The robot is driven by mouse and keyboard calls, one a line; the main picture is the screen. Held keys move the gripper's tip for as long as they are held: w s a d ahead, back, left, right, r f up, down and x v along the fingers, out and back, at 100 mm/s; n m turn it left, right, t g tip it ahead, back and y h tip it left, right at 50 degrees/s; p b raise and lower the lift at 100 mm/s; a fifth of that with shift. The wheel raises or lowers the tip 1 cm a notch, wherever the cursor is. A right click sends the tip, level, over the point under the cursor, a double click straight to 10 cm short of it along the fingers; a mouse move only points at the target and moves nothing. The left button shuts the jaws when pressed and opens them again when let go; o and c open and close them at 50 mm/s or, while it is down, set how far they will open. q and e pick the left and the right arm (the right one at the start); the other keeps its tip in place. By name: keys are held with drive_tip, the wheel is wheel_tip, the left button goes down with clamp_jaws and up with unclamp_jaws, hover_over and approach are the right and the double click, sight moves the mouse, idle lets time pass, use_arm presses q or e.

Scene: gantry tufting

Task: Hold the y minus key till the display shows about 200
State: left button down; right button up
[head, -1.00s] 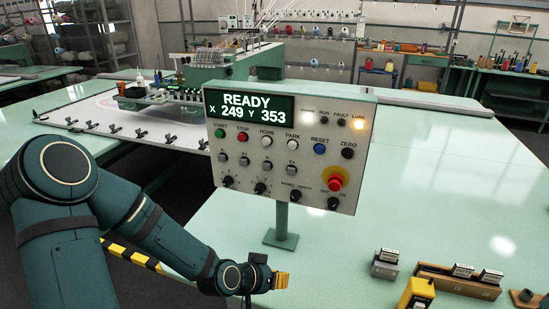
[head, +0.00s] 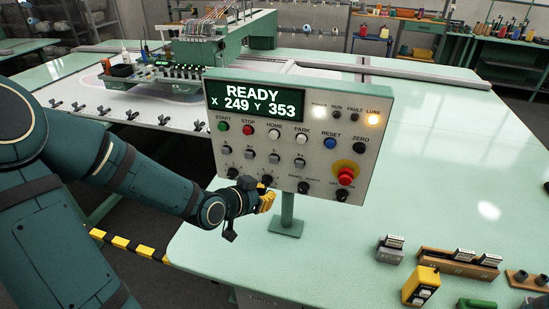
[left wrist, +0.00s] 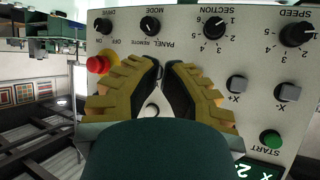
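The grey control panel (head: 285,130) stands on a post on the pale green table. Its display (head: 252,101) reads READY, X 249, Y 353. The grey axis keys form its second row; the y minus key (head: 274,158) is third from the left. My left gripper (head: 267,199) is just below the panel's lower edge, near the lower knobs, apart from the key. In the left wrist view the panel appears upside down behind the yellow fingers (left wrist: 162,66), whose tips come together with nothing held. The fingers hide the y minus key there; the X+ key (left wrist: 237,83) shows. My right gripper is out of view.
A red emergency stop (head: 345,176) sits at the panel's lower right. A yellow box (head: 420,286), a wooden block holder (head: 458,264) and a grey block (head: 390,250) lie on the table at right. The tufting head (head: 190,55) is behind. The table's middle right is clear.

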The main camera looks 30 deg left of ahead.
sight(274, 160)
use_arm(q)
drive_tip(key=w+a+b, duration=0.2)
drive_tip(key=w+b, duration=0.4)
drive_tip(key=w, duration=0.2)
drive_tip(key=shift+w, duration=0.3)
idle(1.6)
drive_tip(key=shift+w+a, duration=0.1)
drive_tip(key=shift+w, duration=0.3)
